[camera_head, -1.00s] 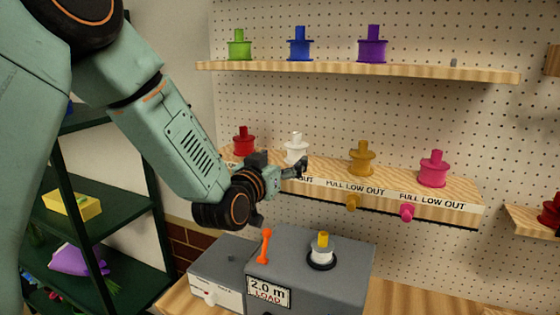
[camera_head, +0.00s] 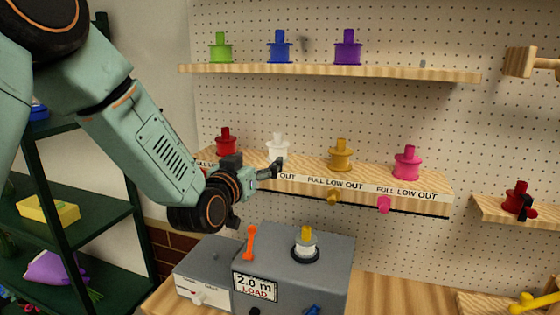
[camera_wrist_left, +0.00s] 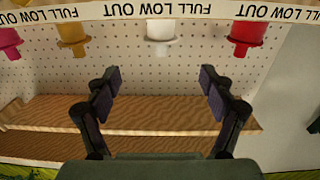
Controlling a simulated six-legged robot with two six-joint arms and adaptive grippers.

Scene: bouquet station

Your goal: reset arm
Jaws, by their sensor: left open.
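My left gripper (camera_head: 272,168) is in front of the lower spool shelf in the head view, beside the white spool (camera_head: 277,146). In the left wrist view my left gripper (camera_wrist_left: 160,85) has its two fingers wide apart with nothing between them. The wrist view is upside down relative to the shelf label. A white peg (camera_wrist_left: 160,38) under the shelf shows beyond the fingers, apart from them. My right gripper is not in the frames.
The lower shelf (camera_head: 320,183) also bears red (camera_head: 226,141), gold (camera_head: 340,155) and pink (camera_head: 407,162) spools. Below stands a grey machine (camera_head: 330,270) with an orange lever (camera_head: 250,243). A dark green rack (camera_head: 100,225) stands at left. An upper shelf (camera_head: 320,71) holds more spools.

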